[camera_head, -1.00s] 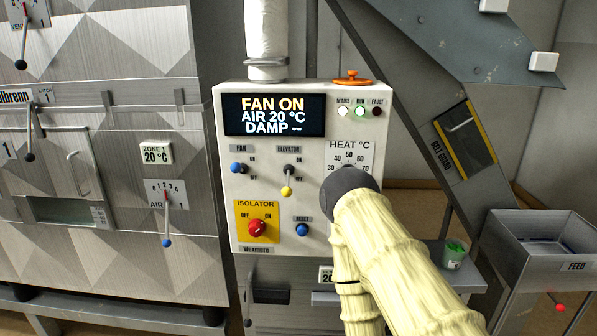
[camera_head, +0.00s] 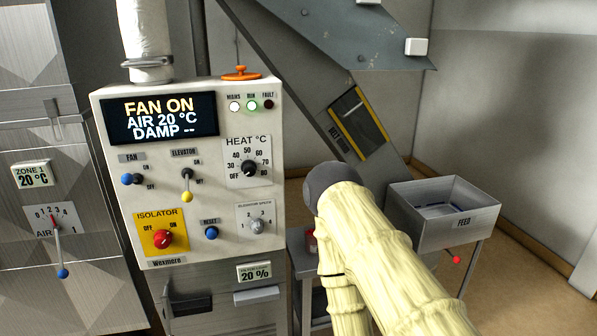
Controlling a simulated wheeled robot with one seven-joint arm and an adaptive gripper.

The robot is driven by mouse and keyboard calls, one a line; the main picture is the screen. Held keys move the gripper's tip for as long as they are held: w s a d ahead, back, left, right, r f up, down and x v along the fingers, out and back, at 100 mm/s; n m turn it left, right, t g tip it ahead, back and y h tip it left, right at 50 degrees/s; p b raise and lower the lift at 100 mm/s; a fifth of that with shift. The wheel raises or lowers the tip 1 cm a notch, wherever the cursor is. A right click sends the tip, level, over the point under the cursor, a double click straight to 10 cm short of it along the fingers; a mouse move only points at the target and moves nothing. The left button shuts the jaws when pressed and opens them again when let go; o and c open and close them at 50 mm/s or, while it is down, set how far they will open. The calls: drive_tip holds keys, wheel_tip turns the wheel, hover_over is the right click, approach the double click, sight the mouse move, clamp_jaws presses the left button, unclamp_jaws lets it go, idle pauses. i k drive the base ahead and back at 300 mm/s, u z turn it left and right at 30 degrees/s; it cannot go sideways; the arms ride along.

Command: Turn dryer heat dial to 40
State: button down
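The heat dial (camera_head: 249,168) is a small black knob on a white plate marked HEAT °C, at the right of the white control panel (camera_head: 107,163). Its scale runs around the knob through 30, 40, 50, 60 and 70. The knob's pointer is too small to read surely. The display (camera_head: 160,119) reads FAN ON, AIR 20 °C, DAMP --. My arm, in pale yellow covering with a dark round joint, stands right of the panel, apart from the dial in the picture. My gripper does not show.
Fan and elevator levers, a red isolator knob (camera_head: 163,239), a blue reset button (camera_head: 211,233) and an elevator speed knob (camera_head: 257,226) surround the dial. A grey feed bin (camera_head: 448,232) stands at the right. A sloping chute (camera_head: 330,110) passes behind the panel.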

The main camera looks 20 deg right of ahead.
sight(249, 167)
drive_tip(key=u, duration=2)
drive_tip(key=i, duration=0.65)
drive_tip(key=z, duration=2.7)
